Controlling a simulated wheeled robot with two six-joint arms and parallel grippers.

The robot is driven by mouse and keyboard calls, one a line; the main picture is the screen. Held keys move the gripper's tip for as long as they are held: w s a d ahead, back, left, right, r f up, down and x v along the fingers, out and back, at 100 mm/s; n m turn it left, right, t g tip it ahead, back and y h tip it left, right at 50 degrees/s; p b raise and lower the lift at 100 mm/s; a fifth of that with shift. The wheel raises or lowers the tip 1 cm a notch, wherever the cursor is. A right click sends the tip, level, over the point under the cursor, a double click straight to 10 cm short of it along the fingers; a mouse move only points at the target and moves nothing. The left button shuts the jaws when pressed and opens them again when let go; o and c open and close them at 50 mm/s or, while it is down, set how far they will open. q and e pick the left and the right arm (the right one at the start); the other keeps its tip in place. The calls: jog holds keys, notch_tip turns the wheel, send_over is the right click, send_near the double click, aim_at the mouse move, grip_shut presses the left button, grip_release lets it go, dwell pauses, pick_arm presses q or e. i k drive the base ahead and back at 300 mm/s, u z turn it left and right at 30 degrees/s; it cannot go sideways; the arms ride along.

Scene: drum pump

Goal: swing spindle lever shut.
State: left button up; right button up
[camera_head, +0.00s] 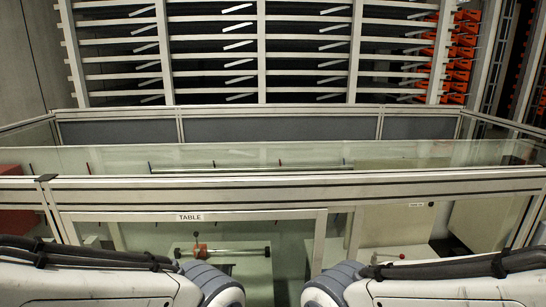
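Behind the glass at lower left, a small lever with a dark knob (196,235) stands up from a red block (200,249) on a horizontal metal rod (236,251). At lower right, a second small lever with a red knob (402,256) shows just above my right arm. I cannot tell which of them is the spindle lever, or whether either is shut. My two arms come in from the lower left and lower right, and their rounded grey joints show at the bottom edge. Neither gripper is in view.
A metal-framed glass enclosure (300,190) spans the view, with a "TABLE" label (190,217) on its front rail. Behind it stand a slatted rack (262,50) and orange bins (462,55). A red box (14,187) is at far left.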

aim_at(402, 257)
jog(key=z, duration=0.55)
jog(key=i, duration=1)
jog(key=u, duration=0.05)
